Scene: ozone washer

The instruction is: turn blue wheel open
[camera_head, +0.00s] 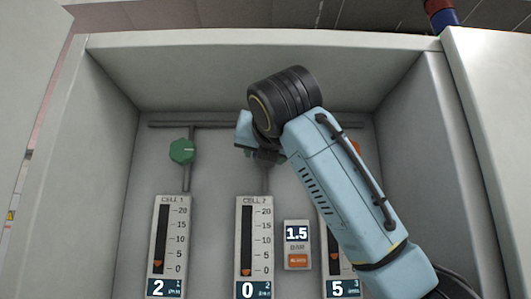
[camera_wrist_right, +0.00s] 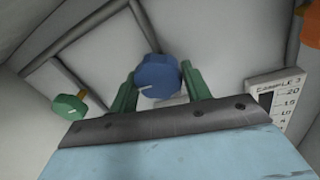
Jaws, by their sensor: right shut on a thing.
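The blue wheel (camera_wrist_right: 158,77) shows in the right wrist view, with a short white mark on its face. My right gripper (camera_wrist_right: 160,73) has its two green fingers on either side of it and is shut on it. In the head view my right arm comes in from the right and its wrist hides the blue wheel. The cell 2 gauge (camera_head: 254,240) stands below the wrist; its display reads 0 and its orange pointer is near the bottom. My left gripper is not in view.
A green wheel (camera_head: 182,151) is on the pipe at left, above the cell 1 gauge (camera_head: 170,240), which reads 2. An orange wheel (camera_head: 355,147) is partly hidden by my arm. A 1.5 display (camera_head: 297,234) sits between gauges. Cabinet walls enclose both sides.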

